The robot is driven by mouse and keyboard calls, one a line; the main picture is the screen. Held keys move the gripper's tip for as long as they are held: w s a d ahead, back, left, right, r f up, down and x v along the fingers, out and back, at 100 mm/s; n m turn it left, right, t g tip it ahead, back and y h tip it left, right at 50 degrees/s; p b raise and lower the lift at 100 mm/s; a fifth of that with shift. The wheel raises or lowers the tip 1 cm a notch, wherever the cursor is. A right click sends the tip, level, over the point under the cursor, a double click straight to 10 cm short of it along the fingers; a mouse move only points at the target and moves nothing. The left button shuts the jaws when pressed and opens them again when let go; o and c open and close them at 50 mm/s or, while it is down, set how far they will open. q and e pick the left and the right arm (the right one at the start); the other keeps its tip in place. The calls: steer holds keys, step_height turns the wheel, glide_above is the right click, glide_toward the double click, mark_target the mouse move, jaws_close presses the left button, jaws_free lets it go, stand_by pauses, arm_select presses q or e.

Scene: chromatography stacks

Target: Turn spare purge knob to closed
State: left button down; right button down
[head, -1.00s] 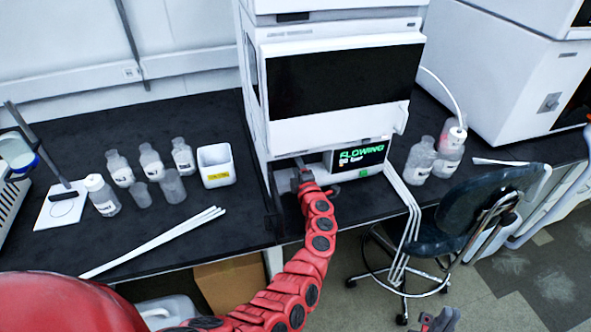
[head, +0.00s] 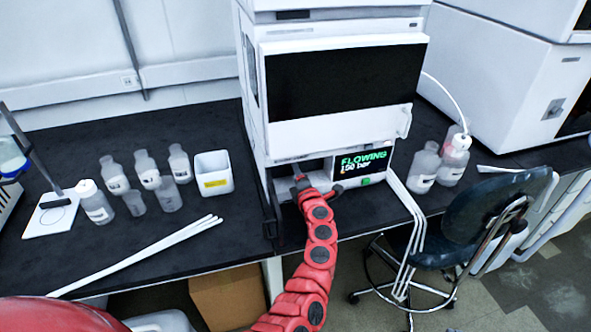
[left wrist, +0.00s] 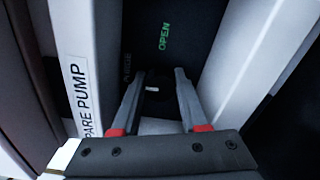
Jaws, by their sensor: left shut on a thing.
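The spare purge knob (left wrist: 156,88) is a small dark knob with a light mark, between my finger pads in the left wrist view. Green OPEN lettering and a dim PURGE marking are on the dark panel beside it. My left gripper (left wrist: 153,78) is shut on the knob. In the head view my left gripper (head: 301,183) reaches into the dark recess low on the white instrument stack (head: 345,40), and the knob is hidden there. A SPARE PUMP label (left wrist: 75,85) runs along the white frame at left. My right gripper is out of view.
A display (head: 362,161) right of the recess reads FLOWING, 150 bar. White tubes (head: 408,215) hang from the bench front. Bottles (head: 115,178) and a white bin (head: 213,174) stand left, two bottles (head: 424,168) right. A chair (head: 470,215) is at front right.

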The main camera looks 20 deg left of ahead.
arm_select(q)
steer(key=shift+c, duration=2.2)
jaws_free()
steer(key=shift+d, duration=0.1)
steer(key=shift+s+d, duration=0.2)
steer(key=shift+s, duration=0.1)
steer(key=b+v, duration=0.1)
steer(key=v, duration=1.5)
steer(key=shift+s+d, duration=0.15)
steer(key=shift+s, duration=0.1)
